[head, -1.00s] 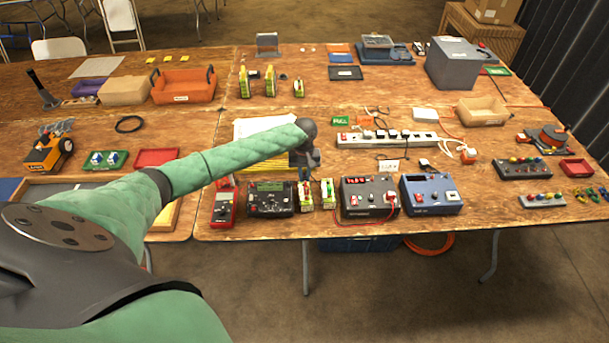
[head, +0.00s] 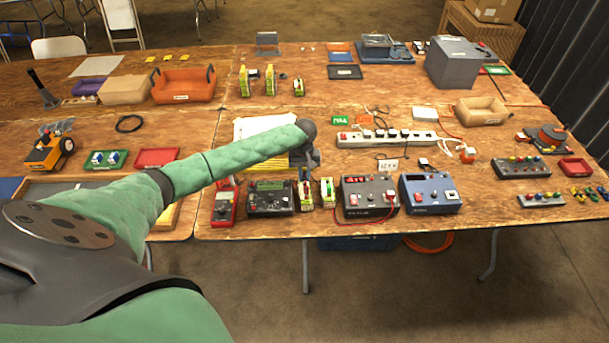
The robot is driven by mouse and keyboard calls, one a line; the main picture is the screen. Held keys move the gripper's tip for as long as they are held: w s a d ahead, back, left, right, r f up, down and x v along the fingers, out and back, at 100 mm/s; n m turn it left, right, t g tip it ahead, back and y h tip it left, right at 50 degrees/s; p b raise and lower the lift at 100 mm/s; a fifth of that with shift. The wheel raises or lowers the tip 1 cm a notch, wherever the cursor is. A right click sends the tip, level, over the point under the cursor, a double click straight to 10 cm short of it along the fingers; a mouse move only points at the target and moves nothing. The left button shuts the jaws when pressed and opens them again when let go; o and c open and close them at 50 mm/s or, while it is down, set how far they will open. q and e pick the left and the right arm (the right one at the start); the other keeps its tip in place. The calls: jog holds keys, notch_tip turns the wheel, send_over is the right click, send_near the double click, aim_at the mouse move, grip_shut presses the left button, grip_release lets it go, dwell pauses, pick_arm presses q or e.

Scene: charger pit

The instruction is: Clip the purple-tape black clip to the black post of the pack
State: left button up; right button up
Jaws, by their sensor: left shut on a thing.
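My left gripper (head: 307,175) points down over the front middle of the table, shut on a small dark thing that appears to be the black clip. The clip is mostly hidden by the fingers, and its purple tape is too small to make out. Directly below the fingers is a small yellow-green pack (head: 305,196). A similar pack (head: 327,190) stands just to its right. I cannot tell which post is black, or whether the clip touches a post. My right gripper is not in view.
A black meter (head: 271,199) and a red multimeter (head: 223,207) stand left of the packs. A dark grey box (head: 369,197) and a blue box (head: 430,195) stand to the right. A white power strip (head: 386,139) lies behind. The table's front edge is close to the packs.

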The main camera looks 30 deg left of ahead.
pick_arm(q)
jog(key=shift+p, duration=0.45)
dwell(0.5)
jog(key=o, duration=0.8)
jog(key=shift+o, duration=0.2)
jog(key=shift+o, duration=1.1)
